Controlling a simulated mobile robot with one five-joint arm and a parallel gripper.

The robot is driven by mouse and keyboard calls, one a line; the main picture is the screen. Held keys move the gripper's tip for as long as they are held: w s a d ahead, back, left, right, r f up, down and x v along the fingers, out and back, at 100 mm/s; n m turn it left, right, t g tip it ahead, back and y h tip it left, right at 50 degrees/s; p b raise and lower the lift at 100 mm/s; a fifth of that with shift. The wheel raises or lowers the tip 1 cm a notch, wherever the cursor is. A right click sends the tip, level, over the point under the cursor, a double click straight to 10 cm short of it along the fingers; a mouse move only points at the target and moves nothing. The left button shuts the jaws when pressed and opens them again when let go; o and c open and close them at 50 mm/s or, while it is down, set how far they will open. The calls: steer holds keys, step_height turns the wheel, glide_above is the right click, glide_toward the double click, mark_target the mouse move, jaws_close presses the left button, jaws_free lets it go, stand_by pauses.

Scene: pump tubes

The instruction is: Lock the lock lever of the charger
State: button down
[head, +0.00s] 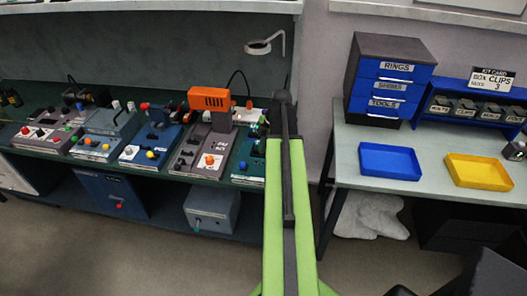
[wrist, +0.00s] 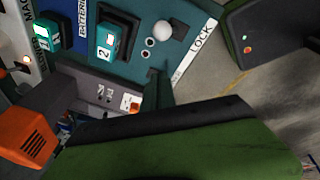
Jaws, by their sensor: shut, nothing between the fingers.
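The teal charger (head: 248,162) is at the right end of the bench in the head view, beside my green arm. In the wrist view the charger (wrist: 128,68) fills the top middle, with a BATTERIES label, a battery marked 2 (wrist: 104,46) and a white LOCK label (wrist: 195,50) along its edge. A white ball knob (wrist: 162,30) stands by that label, next to a dark part (wrist: 178,29); which way the lever is set I cannot tell. My gripper (wrist: 158,90) is shut and empty, below the knob and apart from it. Its large green and black body hides the lower part.
An orange-topped machine (head: 210,99) stands left of the charger, and its orange part (wrist: 27,138) shows in the wrist view. More control boxes (head: 150,143) line the bench. A side table at right holds a blue tray (head: 389,162) and a yellow tray (head: 478,173). Floor lies in front.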

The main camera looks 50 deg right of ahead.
steer(key=w+d+r+p, duration=0.1)
steer(key=d+r+p, duration=0.1)
steer(key=d, duration=0.4)
steer(key=shift+w+r, duration=0.25)
steer(key=shift+r, duration=0.3)
steer(key=shift+a, duration=0.1)
